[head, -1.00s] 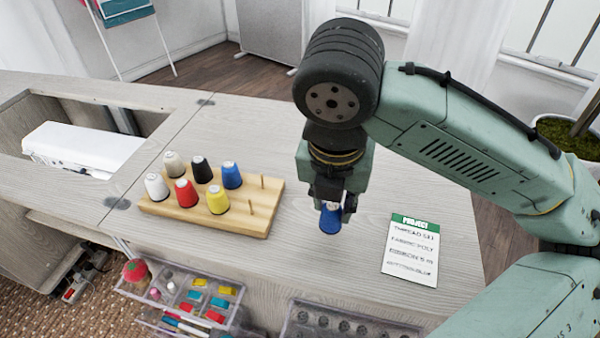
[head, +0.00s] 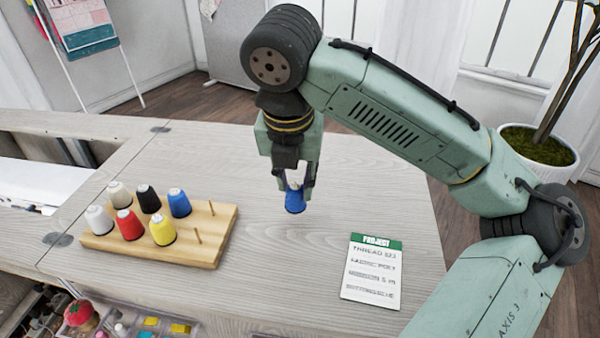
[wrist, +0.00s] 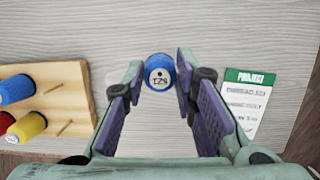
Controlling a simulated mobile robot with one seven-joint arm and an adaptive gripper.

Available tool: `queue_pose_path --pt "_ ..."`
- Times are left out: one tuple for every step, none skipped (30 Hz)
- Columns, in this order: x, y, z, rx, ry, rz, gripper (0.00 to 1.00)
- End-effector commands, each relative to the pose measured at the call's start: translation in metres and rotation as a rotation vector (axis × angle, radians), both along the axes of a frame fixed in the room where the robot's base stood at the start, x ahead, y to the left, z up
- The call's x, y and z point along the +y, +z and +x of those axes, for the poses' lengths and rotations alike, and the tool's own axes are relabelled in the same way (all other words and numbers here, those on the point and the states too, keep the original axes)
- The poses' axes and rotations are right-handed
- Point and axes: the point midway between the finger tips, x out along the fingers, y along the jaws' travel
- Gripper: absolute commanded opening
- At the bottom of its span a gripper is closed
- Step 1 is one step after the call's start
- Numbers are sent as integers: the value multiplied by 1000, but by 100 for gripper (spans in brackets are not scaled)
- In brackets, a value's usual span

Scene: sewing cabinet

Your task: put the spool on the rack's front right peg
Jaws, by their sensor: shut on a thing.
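My gripper (head: 295,185) is shut on a blue spool (head: 295,201), which hangs upright below the fingers, seemingly above the tabletop. In the wrist view the spool (wrist: 158,72) sits between the two fingertips, its labelled top facing the camera. The wooden rack (head: 215,255) stands to the left of my gripper. Its right end has two bare pegs, the front right peg (head: 198,237) and the back right peg (head: 211,208). In the wrist view the rack (wrist: 80,90) is at the left.
The rack's other pegs carry spools: white, red and yellow (head: 162,230) in front, pale grey, black and blue (head: 179,203) behind. A project card (head: 372,270) lies to the right. The tabletop between rack and card is clear. Drawers with sewing things (head: 150,328) are below the front edge.

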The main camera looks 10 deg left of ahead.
Motion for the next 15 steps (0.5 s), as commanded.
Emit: queue_pose_path --pt "-1 -1 13 4 -3 2 10" --pt "-2 -2 20 4 -3 2 10" --pt "-2 -2 29 3 -3 3 10" --pt "-3 -3 34 3 -2 1 10" --pt "-3 -3 39 2 -3 2 10" --pt "-4 -4 44 2 -1 0 10" --pt "-4 -4 48 1 -1 -1 10" --pt "-4 -4 50 1 -1 -1 10" --pt "-4 -5 53 1 0 -1 10" --pt "-4 -5 55 1 0 0 10" --pt "-5 -5 57 0 0 0 10" --pt "-5 -5 61 0 -1 0 10" --pt "-5 -5 65 0 -2 0 10" --pt "-6 -5 69 1 -2 -1 10" --pt "-7 -14 68 1 -1 -3 10"
